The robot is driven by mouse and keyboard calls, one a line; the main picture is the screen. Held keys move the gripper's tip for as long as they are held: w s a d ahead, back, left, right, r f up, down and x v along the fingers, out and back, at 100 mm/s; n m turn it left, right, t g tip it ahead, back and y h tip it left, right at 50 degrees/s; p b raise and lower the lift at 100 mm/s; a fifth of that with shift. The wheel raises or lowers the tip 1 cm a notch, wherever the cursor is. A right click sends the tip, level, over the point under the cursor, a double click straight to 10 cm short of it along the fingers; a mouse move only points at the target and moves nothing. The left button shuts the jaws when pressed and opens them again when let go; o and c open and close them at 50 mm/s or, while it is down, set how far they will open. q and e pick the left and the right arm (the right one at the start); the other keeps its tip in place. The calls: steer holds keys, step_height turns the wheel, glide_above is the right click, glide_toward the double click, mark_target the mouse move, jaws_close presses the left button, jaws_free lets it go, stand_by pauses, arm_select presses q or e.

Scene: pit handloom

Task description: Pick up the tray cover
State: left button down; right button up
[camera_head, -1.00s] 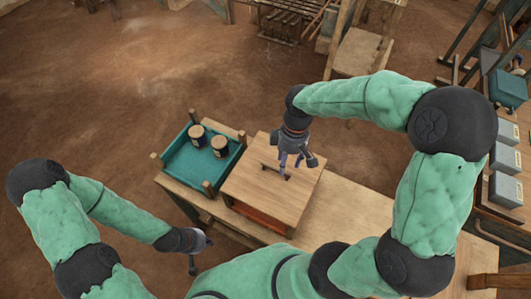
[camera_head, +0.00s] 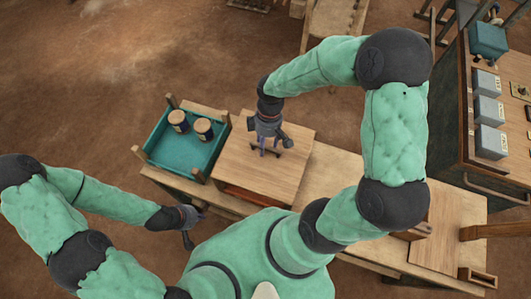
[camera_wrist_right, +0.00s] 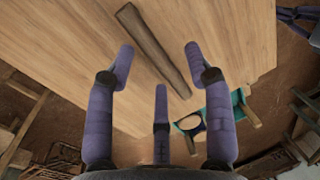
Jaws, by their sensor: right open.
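The tray cover (camera_head: 240,175) is a flat light-wood board with a dark bar handle, lying flat on a low box on the bench. My right gripper (camera_head: 264,150) points down over the handle, open. In the right wrist view, the handle (camera_wrist_right: 155,50) runs diagonally between the spread fingertips of my right gripper (camera_wrist_right: 160,65); whether any finger touches it cannot be told. My left gripper (camera_head: 188,226) hangs low near the front edge of the bench, apart from the cover; its finger opening is too small to tell.
A teal tray (camera_head: 169,153) with two wood-lidded jars (camera_head: 179,121) stands left of the cover. A cabinet with several grey boxes (camera_head: 487,112) stands at the far right.

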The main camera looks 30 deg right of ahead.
step_height(320, 180, down, 2)
steer(key=shift+a+f, duration=0.15)
steer(key=shift+s, duration=0.1)
jaws_close()
